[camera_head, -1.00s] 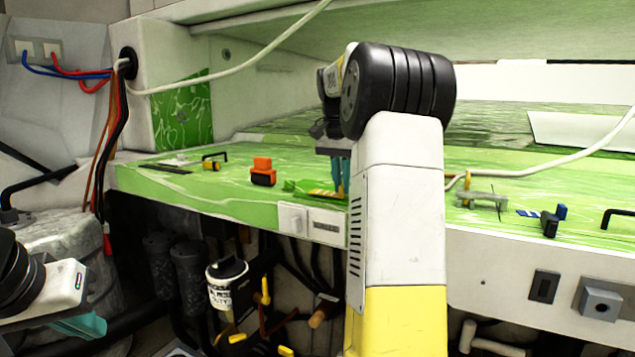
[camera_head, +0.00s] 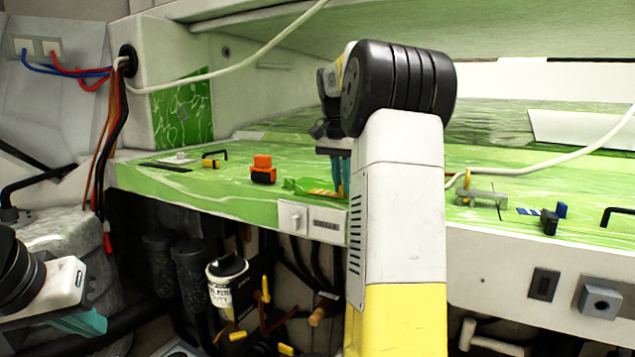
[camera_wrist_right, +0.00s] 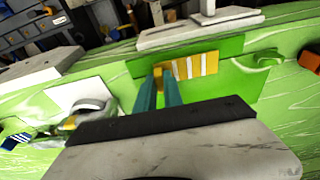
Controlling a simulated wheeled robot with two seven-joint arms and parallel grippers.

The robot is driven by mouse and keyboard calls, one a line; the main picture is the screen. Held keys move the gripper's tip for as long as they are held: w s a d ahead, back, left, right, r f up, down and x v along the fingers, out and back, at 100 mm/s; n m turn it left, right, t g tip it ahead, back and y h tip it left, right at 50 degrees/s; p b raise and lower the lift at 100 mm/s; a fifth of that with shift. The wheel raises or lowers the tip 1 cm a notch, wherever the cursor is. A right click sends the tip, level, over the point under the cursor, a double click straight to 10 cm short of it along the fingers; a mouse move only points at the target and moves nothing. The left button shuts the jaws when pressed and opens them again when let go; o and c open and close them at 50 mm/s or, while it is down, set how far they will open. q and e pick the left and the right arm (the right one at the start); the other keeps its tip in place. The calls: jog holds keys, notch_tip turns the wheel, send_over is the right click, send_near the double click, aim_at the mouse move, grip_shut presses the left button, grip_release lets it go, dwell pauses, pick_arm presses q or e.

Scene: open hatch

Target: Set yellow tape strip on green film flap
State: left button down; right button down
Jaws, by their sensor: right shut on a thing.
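The yellow tape strip (camera_wrist_right: 197,65), with pale cross bands, lies over the green film flap (camera_wrist_right: 232,82) in the right wrist view. My right gripper (camera_wrist_right: 158,84) has its teal fingers shut on the strip's left end. Whether the strip rests flat on the flap cannot be told. In the head view the strip (camera_head: 325,193) shows low beside my right fingers (camera_head: 338,178), at the counter's front; my right arm hides part of this spot. My left gripper (camera_head: 84,322) is at the lower left, away from the counter; its opening is unclear.
On the green counter (camera_head: 215,196) stand an orange block (camera_head: 262,169), a black hook with a yellow clip (camera_head: 211,161), and a blue-black clamp (camera_head: 551,220) to the right. A white cable (camera_head: 545,163) crosses the back right. Pipes and a canister (camera_head: 228,285) fill the space below.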

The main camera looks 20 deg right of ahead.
jog(key=shift+f, duration=0.1)
dwell(0.7)
jog(key=c, duration=0.8)
grip_release()
jog(key=shift+c, duration=0.2)
notch_tip(320, 180, up, 7)
jog(key=a, duration=0.1)
jog(key=shift+s, duration=0.45)
jog(key=shift+f, duration=0.1)
